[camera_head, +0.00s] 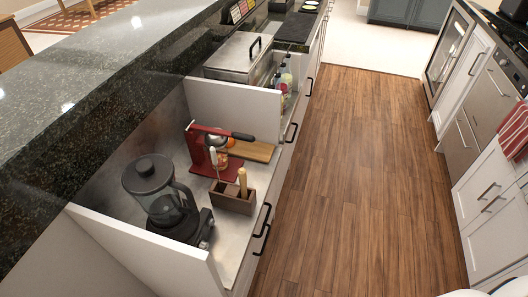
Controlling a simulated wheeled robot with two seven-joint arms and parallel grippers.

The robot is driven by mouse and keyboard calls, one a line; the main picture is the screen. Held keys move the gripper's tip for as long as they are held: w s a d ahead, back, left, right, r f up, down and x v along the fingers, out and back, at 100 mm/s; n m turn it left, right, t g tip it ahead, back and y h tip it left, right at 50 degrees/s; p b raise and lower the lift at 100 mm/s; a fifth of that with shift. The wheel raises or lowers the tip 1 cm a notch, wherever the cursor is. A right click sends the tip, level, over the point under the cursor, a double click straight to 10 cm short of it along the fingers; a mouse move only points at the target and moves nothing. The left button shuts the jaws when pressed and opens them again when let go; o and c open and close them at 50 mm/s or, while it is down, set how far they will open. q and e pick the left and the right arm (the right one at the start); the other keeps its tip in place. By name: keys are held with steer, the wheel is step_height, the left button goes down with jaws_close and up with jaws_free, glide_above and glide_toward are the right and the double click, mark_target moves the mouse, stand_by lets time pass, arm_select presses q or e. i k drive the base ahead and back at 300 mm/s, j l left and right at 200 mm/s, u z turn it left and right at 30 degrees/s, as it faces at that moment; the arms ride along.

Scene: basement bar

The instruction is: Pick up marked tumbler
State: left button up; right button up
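No tumbler with a clear mark can be made out. A small clear glass-like vessel (222,159) seems to stand at the red citrus press (203,148), on the steel work surface at left; it is too small to tell whether it is a tumbler. The press's frame and lever partly hide it. Neither of my grippers is in view.
A black blender (165,195) stands at the near left, and a wooden caddy (233,198) holds bar tools. A wooden board (250,150) lies behind. Bottles (284,80) stand farther back beside a steel box (238,57). The wooden floor (355,185) is clear.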

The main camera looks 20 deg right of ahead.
mark_target(222, 154)
steer(key=u, duration=0.5)
steer(key=i+l+u, duration=0.1)
steer(key=l+u, duration=1)
steer(key=l, duration=0.2)
steer(key=k, duration=0.05)
